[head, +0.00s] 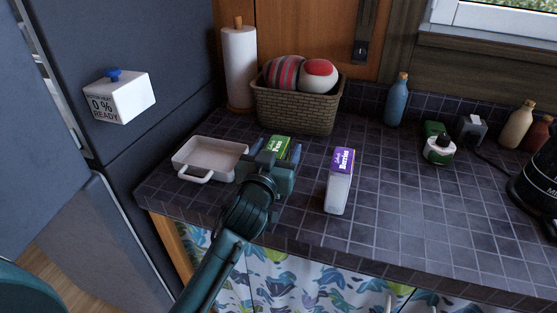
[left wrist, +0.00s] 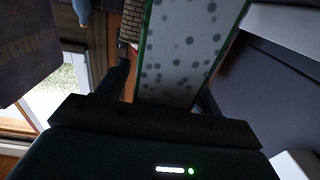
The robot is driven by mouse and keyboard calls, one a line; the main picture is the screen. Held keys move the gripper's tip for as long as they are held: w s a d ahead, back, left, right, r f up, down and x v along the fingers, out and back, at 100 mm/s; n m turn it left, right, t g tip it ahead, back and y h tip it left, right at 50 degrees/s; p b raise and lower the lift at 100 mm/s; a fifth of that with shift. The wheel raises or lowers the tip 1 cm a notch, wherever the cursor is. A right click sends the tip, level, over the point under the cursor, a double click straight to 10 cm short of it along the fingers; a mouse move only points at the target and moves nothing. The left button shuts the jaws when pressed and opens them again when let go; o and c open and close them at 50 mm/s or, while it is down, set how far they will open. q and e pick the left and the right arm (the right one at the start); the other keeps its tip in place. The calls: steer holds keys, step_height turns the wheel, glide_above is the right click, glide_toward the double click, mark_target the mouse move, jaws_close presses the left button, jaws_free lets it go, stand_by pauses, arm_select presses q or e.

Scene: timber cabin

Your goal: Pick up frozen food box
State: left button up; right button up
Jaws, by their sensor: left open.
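A green-topped box (head: 280,144) with lettering that looks like "Peas" stands on the dark tiled counter, partly hidden behind my left gripper (head: 280,152). My left gripper is open, with its fingers on either side of this box. In the left wrist view the box (left wrist: 182,52) shows a pale, grey-spotted face with green edges between the fingers (left wrist: 165,88). Whether the fingers touch it I cannot tell. A second box (head: 340,181), white with a purple top reading "Berries", stands upright to the right, apart from the gripper. My right gripper is not in view.
A white baking dish (head: 209,160) sits close left of the gripper. A wicker basket (head: 297,107) with balls and a paper towel roll (head: 239,67) stand behind. Bottles, including a blue one (head: 396,100), line the back right.

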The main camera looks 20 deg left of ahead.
arm_select(q)
steer(key=shift+s+d+r, duration=0.1)
steer(key=shift+s+r, duration=0.05)
steer(key=shift+s, duration=0.15)
steer(key=shift+c, duration=0.6)
steer(key=shift+w, duration=0.1)
steer(key=c, duration=1.2)
